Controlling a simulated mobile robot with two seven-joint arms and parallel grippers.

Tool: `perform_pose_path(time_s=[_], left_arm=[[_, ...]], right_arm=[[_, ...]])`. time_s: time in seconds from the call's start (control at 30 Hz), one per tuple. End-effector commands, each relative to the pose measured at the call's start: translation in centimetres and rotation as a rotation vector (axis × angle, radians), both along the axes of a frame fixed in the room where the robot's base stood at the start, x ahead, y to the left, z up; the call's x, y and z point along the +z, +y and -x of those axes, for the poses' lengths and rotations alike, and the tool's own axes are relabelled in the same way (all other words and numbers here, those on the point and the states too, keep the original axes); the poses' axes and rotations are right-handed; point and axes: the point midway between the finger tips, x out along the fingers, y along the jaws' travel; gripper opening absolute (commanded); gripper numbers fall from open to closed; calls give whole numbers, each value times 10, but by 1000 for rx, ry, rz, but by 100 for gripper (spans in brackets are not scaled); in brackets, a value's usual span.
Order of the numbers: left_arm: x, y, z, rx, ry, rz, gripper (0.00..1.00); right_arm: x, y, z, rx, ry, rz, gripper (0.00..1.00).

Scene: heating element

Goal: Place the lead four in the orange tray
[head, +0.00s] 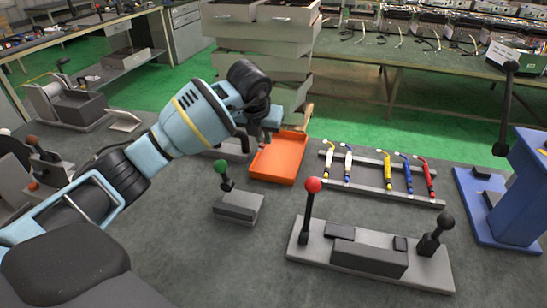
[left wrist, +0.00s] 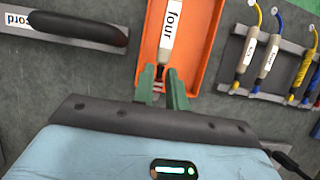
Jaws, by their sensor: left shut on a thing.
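The lead four (left wrist: 171,22) shows in the left wrist view as a white handle with a "four" label and a reddish end. My left gripper (left wrist: 161,82) is shut on that end between its green fingers. The orange tray (left wrist: 204,62) lies under the lead, and the lead's labelled part is within the tray's outline. In the head view my left gripper (head: 262,140) is at the left edge of the orange tray (head: 283,160). The lead is mostly hidden there behind the gripper. I cannot tell whether it touches the tray floor. My right gripper is not in view.
A rack (head: 392,194) with several coloured leads stands right of the tray. A green-knobbed lever block (head: 238,206) and a red-knobbed lever fixture (head: 368,256) stand in front. A blue stand (head: 515,195) is at the right. Grey drawers (head: 260,45) stand behind.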

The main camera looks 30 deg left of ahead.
Motion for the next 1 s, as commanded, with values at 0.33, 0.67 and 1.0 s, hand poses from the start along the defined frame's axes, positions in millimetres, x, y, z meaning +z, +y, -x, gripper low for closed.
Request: perform_pose_path(time_s=[0.33, 0.67, 1.0], left_arm=[[-48, 0, 0, 0, 2, 0, 0], [-64, 0, 1, -1, 3, 0, 0], [-86, 0, 0, 0, -1, 0, 0]], right_arm=[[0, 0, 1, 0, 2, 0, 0], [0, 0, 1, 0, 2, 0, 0], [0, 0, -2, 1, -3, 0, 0]])
